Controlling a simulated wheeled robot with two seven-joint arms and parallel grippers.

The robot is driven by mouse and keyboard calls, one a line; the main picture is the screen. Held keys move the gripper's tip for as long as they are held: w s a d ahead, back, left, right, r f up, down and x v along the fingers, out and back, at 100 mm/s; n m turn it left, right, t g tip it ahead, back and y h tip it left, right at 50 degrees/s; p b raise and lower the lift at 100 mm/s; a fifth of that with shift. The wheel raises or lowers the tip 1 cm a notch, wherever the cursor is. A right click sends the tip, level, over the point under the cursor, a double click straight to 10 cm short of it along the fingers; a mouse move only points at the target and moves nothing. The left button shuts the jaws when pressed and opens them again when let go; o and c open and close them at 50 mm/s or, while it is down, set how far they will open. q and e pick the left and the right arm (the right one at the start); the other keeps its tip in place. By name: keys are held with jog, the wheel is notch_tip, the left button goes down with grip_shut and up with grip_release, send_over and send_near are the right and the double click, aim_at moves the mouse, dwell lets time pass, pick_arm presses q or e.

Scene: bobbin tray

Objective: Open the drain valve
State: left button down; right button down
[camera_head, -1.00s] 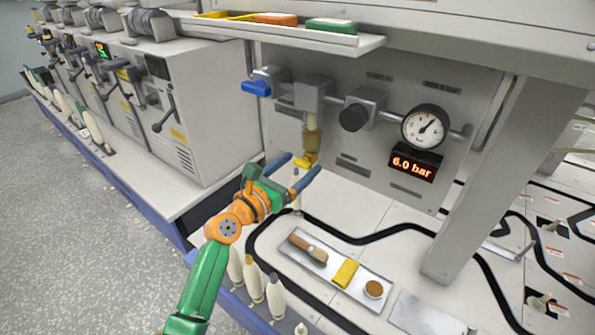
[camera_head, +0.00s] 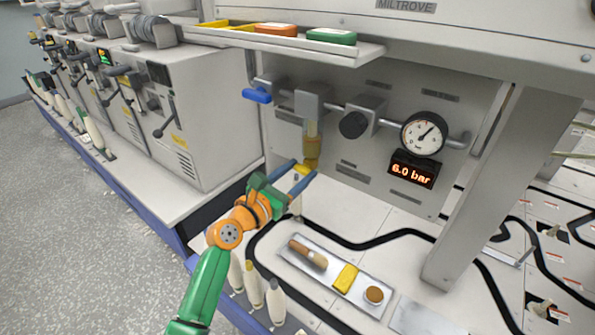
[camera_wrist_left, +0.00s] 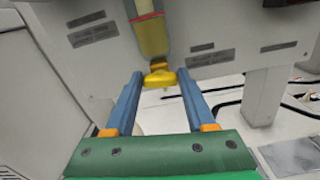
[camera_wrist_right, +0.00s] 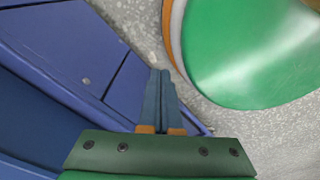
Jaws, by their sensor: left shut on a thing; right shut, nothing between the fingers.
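The drain valve is a yellow knob (camera_head: 301,168) under the amber filter bowl (camera_head: 312,143) on the grey panel. My left gripper (camera_head: 304,170) reaches up to it from the lower left. In the left wrist view the yellow knob (camera_wrist_left: 159,79) sits between the two blue fingertips, below the bowl (camera_wrist_left: 152,36), and the fingers are shut on it. My right gripper (camera_wrist_right: 161,72) shows only in the right wrist view, shut and empty, over the floor beside a blue surface.
A blue lever (camera_head: 257,95), a black knob (camera_head: 353,124), a gauge (camera_head: 423,132) and a display (camera_head: 413,169) reading 6.0 bar are on the panel. A shelf (camera_head: 370,51) overhangs it. A tray (camera_head: 325,282) with a brush lies below, right of my left arm.

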pick_arm(q)
jog(key=m, duration=0.3)
jog(key=shift+f+m, duration=0.1)
jog(key=shift+m, duration=1.1)
pick_arm(e)
jog(key=shift+s+r, duration=0.3)
jog(key=shift+s, duration=0.05)
